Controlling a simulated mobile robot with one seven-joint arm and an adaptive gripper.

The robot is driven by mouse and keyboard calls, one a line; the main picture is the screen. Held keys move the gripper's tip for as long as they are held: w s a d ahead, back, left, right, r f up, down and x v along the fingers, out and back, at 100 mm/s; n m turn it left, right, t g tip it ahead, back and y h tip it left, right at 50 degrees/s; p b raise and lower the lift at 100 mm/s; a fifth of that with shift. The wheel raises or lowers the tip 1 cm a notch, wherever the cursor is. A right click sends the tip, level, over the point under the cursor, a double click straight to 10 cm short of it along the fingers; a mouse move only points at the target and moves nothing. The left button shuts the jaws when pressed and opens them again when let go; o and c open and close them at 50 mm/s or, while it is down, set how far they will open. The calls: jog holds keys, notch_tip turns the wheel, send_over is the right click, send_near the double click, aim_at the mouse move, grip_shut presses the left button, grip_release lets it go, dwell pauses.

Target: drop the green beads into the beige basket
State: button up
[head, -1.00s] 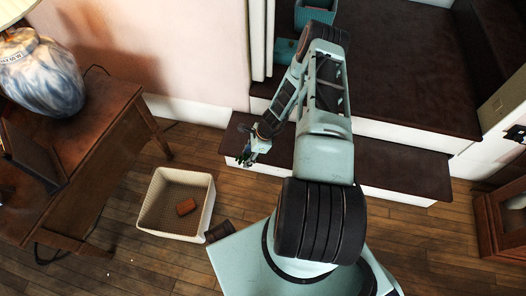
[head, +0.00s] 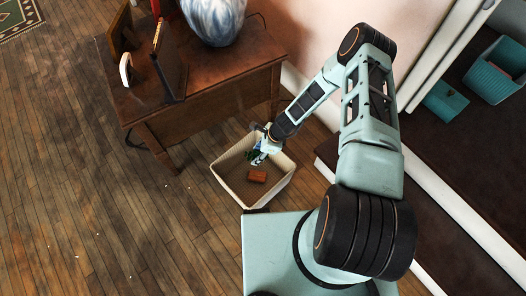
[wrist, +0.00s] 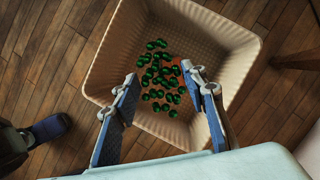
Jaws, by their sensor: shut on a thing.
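The green beads (wrist: 160,84) are a loose-looking cluster of dark, shiny beads between the fingers of my gripper (wrist: 160,77) in the wrist view. My gripper is shut on them, with its blue-padded fingers on either side. The beige basket (wrist: 238,45) lies below and around them in that view, its open top facing me. In the head view my gripper (head: 260,157) is over the far part of the basket (head: 229,188), pointing down. A bit of green (head: 252,155) shows at its tips. The height above the basket floor is hard to tell.
A reddish-brown block (head: 257,176) lies inside the basket, partly hidden by the beads in the wrist view. A wooden desk (head: 215,95) with a blue-and-white vase (head: 214,18) stands behind left. Dark steps with teal containers (head: 497,70) are at right. Floor at left is mostly clear.

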notch_tip(320, 180, down, 6)
jog(key=b, duration=0.3)
jog(key=shift+r+b, duration=0.15)
jog(key=shift+b, duration=0.2)
jog(key=o, duration=1.2)
jog(key=shift+o, duration=0.2)
jog(key=shift+d, duration=0.1)
jog(key=v, duration=1.2)
